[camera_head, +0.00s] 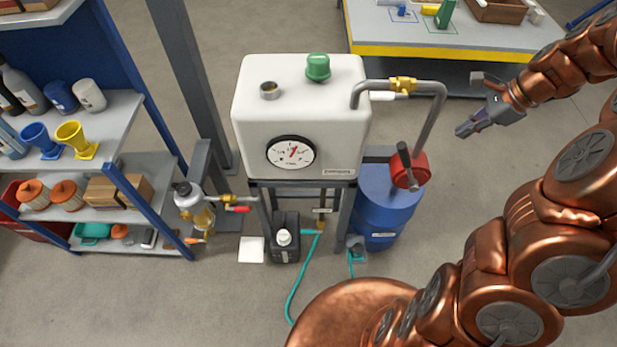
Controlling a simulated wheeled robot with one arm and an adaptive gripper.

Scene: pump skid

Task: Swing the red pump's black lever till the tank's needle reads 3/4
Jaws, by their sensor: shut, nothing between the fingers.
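The red pump (411,172) sits on top of the blue drum (387,212), right of the tank. Its black lever (404,160) stands up from the pump's front, leaning a little to the left. The white tank (300,105) stands on a dark frame. Its round gauge (290,153) has a red needle that points up and slightly right; the scale marks are too small to read. My gripper (464,132) is shut and empty, in the air up and right of the pump, apart from the lever.
A grey pipe (436,115) with a brass valve (403,85) runs from the tank's top down to the pump. A workbench (420,48) with a yellow edge stands behind. A blue shelf rack (120,105) stands at the left. A teal hose (296,285) lies on the floor.

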